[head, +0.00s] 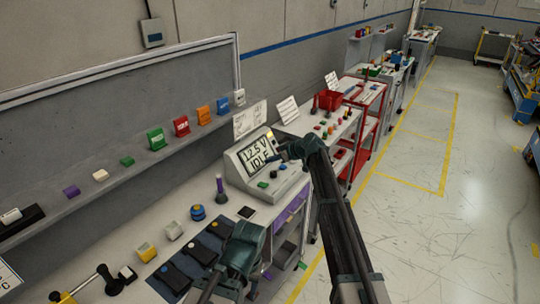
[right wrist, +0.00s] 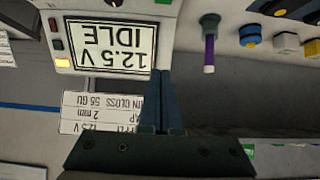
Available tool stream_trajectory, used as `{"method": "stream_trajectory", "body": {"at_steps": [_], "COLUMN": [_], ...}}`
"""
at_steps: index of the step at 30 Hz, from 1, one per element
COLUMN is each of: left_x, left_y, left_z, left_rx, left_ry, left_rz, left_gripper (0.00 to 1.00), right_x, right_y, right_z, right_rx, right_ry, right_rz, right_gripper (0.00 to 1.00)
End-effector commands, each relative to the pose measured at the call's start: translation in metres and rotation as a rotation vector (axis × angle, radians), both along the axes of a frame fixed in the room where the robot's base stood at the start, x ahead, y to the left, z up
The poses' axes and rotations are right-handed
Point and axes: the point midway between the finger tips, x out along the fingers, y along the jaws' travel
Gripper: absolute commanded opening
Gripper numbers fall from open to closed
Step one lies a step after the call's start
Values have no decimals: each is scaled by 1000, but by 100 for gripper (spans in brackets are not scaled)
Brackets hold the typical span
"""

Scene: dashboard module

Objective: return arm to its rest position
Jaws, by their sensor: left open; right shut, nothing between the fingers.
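The grey dashboard module (head: 270,188) stands on the bench, its screen reading "12.5 V IDLE". The screen also shows upside down in the right wrist view (right wrist: 110,46). My right gripper (head: 283,154) is in front of the module at its right side, partly covering it. In the right wrist view its two fingers (right wrist: 162,103) are together with nothing between them, over the corner of the screen; whether they touch it I cannot tell. My left gripper (head: 245,254) is open and low over the bench front, by the dark mat. Its fingertips are hard to make out.
A purple-handled tool (head: 220,188), a blue round knob (head: 198,212) and yellow (head: 146,251) and white blocks stand left of the module. A dark mat (head: 215,226) lies on the bench. Coloured blocks line the shelf behind. A red bin (head: 329,99) is farther back.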

Motion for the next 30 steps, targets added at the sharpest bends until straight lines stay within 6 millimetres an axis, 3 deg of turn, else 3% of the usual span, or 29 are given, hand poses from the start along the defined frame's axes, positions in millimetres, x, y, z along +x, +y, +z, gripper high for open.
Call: {"method": "stream_trajectory", "body": {"at_steps": [2,5,9,13,18,21,25,30], "left_x": [0,0,0,0,0,0,0,0], "left_y": [0,0,0,0,0,0,0,0], "left_z": [0,-1,-2,-3,-5,-6,-6,-6], "left_rx": [0,0,0,0,0,0,0,0], "left_ry": [0,0,0,0,0,0,0,0], "left_rz": [0,0,0,0,0,0,0,0], "left_gripper": [50,50,50,50,50,50,50,50], "right_x": [-14,-56,-152,-246,-363,-418,-466,-493], "right_y": [6,19,38,41,21,4,-18,-32], "right_z": [-3,-15,-42,-65,-85,-91,-92,-92], "right_rx": [-7,-36,-126,-243,-418,-513,-603,-658], "right_ry": [21,95,272,441,617,681,724,741], "right_rz": [3,3,-25,-98,-259,-368,-496,-588], "right_gripper": [0,0,0,0,0,0,0,0]}}
